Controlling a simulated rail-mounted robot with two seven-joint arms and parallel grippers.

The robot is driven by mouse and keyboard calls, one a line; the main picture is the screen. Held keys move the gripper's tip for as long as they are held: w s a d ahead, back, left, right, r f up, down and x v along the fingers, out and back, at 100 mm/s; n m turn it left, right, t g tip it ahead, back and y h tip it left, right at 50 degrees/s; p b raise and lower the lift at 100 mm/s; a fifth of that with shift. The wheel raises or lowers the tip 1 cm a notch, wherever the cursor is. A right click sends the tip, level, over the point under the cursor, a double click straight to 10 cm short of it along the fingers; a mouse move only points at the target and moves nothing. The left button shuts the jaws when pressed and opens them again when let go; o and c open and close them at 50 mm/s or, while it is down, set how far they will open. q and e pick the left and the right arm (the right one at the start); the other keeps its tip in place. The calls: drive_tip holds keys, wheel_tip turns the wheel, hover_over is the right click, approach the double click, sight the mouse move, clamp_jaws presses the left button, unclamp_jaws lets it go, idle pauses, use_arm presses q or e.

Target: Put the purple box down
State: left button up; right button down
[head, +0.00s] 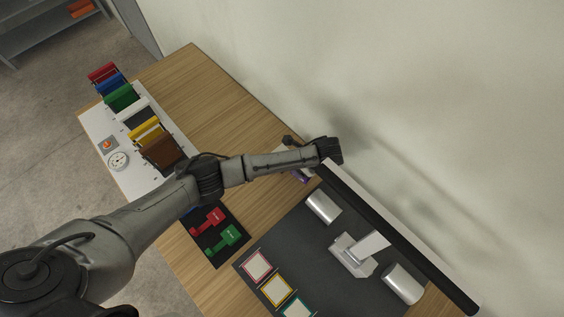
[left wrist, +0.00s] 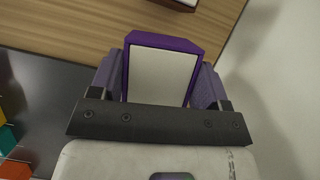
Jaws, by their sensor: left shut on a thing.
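The purple box (left wrist: 160,72) fills the middle of the left wrist view, with a purple rim around a pale face. My left gripper (left wrist: 156,88) is shut on it, with a finger on each side. In the head view, my left arm reaches across the table to the wall side. Only a small purple part of the box (head: 303,179) shows there, below the wrist, and the fingers are mostly hidden. I cannot tell whether the box touches the table. My right gripper is not in view.
A dark mat (head: 300,238) with white cylinders, a white stand and coloured frames lies right of the arm. A long dark-edged bar (head: 400,238) stands close by the wrist. A white board (head: 128,172) with several coloured holders is at left. Bare wood (head: 190,85) lies beyond the arm.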

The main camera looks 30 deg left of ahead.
use_arm(q)
drive_tip(key=shift+s+a+f+m, duration=0.1)
drive_tip(key=shift+s+f+m, duration=0.2)
drive_tip(key=shift+f, duration=0.3)
drive_tip(key=shift+s+f+m, duration=0.2)
drive_tip(key=shift+f+m, duration=0.2)
drive_tip(key=shift+f, duration=0.2)
drive_tip(key=shift+f+t, duration=0.3)
drive_tip(key=shift+f, duration=1.25)
drive_tip(key=shift+f, duration=0.15)
drive_tip(key=o, duration=1)
